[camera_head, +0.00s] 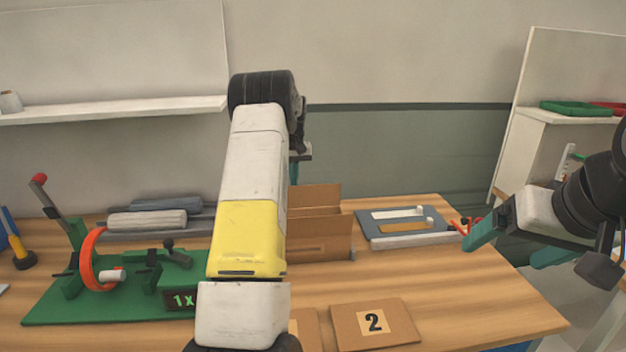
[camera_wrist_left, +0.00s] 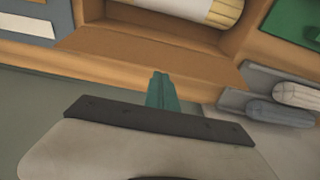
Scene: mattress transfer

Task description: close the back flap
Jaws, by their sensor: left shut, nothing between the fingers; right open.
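The cardboard box (camera_head: 318,244) stands open on the table, partly hidden by my left arm. Its back flap (camera_head: 316,195) shows above the box's far side. In the left wrist view the back flap (camera_wrist_left: 110,47) is a brown panel along the box edge, open. A white roll with a yellow band (camera_wrist_left: 190,8) lies inside the box. My left gripper (camera_wrist_left: 160,76) is shut and empty, its teal tips overlapping the flap's outer edge in that view; contact is unclear. In the head view it is mostly hidden behind my arm. My right gripper (camera_head: 508,246) is open and empty, right of the table.
A green fixture (camera_head: 110,301) with an orange ring stands at left. Grey rolls (camera_head: 148,219) lie behind it. A blue-grey tray (camera_head: 375,231) is right of the box. A cardboard piece marked 2 (camera_head: 352,335) lies in front. Bare table (camera_head: 470,296) is at right.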

